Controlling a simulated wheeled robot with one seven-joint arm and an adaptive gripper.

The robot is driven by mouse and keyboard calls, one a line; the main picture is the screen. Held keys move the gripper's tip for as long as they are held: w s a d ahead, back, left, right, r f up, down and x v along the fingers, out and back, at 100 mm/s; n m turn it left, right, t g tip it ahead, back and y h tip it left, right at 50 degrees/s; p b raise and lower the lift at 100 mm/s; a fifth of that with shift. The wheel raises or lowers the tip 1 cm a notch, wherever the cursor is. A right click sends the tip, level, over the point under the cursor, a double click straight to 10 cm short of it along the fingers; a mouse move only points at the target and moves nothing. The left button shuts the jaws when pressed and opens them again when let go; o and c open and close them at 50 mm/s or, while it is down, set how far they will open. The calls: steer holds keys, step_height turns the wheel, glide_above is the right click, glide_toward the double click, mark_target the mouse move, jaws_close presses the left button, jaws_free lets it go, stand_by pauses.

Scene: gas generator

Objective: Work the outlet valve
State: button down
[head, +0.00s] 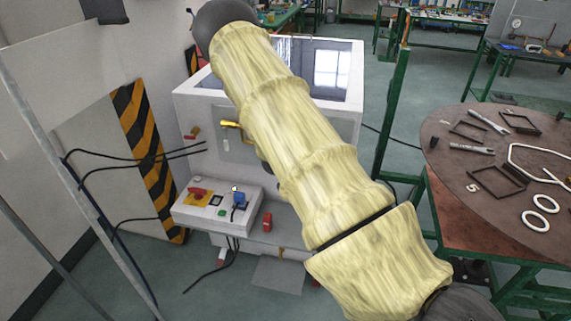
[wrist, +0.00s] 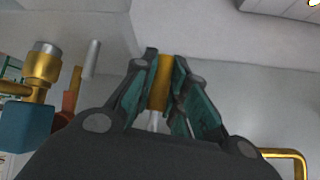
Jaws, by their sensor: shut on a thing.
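In the wrist view my gripper (wrist: 160,85) is shut on a narrow yellow-orange handle (wrist: 163,72), with one dark green-grey finger on each side. A thin pale stem shows below it between the fingers. I cannot tell from the views whether this handle belongs to the outlet valve or how far it is turned. In the head view my yellow-sleeved arm crosses the white machine (head: 335,122) and hides the gripper and the held handle.
Left of the gripper are a brass fitting (wrist: 40,70) with a blue part (wrist: 27,127) and an orange-red lever (wrist: 73,92). A brass pipe (wrist: 290,155) is at lower right. A control box (head: 218,207) and a round table (head: 455,150) stand nearby.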

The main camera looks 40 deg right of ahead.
steer(key=shift+s+a+f, duration=0.1)
steer(key=shift+s+f, duration=0.05)
steer(key=c, duration=1.6)
jaws_free()
steer(key=shift+o, duration=0.9)
steer(key=shift+r, duration=0.2)
steer(key=v, duration=1.1)
steer(key=shift+a+r, duration=0.25)
steer(key=shift+s, duration=0.15)
